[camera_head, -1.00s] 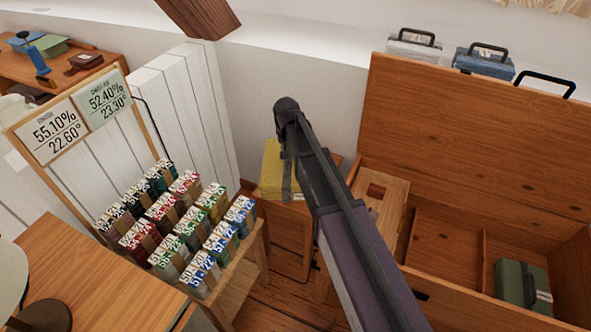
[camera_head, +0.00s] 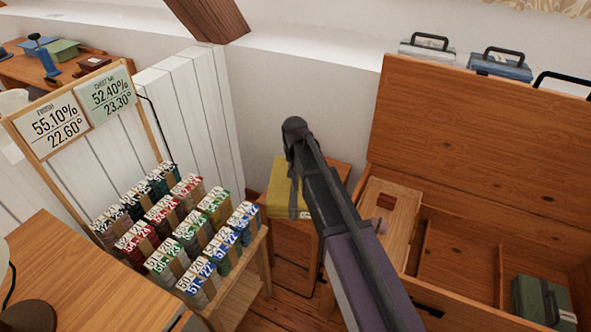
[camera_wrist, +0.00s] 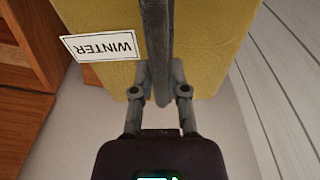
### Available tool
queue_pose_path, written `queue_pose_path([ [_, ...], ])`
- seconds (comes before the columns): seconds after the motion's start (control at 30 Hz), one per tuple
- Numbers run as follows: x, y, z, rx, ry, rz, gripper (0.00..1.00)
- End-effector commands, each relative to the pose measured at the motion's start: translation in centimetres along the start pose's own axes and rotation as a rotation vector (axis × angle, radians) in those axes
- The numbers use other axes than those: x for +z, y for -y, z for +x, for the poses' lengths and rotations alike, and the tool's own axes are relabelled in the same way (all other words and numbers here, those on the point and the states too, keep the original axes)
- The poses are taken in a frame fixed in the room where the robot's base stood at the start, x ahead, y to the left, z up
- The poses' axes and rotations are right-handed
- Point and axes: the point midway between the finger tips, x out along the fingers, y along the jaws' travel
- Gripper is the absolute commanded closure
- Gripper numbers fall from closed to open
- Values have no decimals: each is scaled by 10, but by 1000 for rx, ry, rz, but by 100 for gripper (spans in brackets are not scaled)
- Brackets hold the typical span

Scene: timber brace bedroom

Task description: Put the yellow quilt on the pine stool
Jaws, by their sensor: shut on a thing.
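The yellow quilt (camera_head: 283,188) is a folded block with a grey strap around it. It hangs over or rests against the pine stool (camera_head: 296,244), in the corner beside the chest; I cannot tell whether they touch. My arm hides the quilt's right part and some of the stool. In the wrist view the quilt (camera_wrist: 205,45) fills the top, with an upside-down "WINTER" label. My gripper (camera_wrist: 160,82) is shut on its grey strap. In the head view the gripper is mostly hidden by my arm.
An open wooden chest (camera_head: 465,160) stands at right, with a dark green bundle (camera_head: 535,300) inside. A rack of coloured numbered bundles (camera_head: 180,235) stands close on the left. A white panelled wall (camera_head: 185,100) is behind. Cases line the ledge at top right.

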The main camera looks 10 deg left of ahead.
Motion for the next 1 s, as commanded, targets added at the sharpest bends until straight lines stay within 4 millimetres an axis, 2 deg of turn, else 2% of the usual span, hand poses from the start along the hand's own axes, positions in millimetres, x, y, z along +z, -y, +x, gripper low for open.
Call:
queue_pose_path([
  [0.47,0,-1,2,0,-1,1,100],
  [1.0,5,-1,34,0,-1,1,100],
])
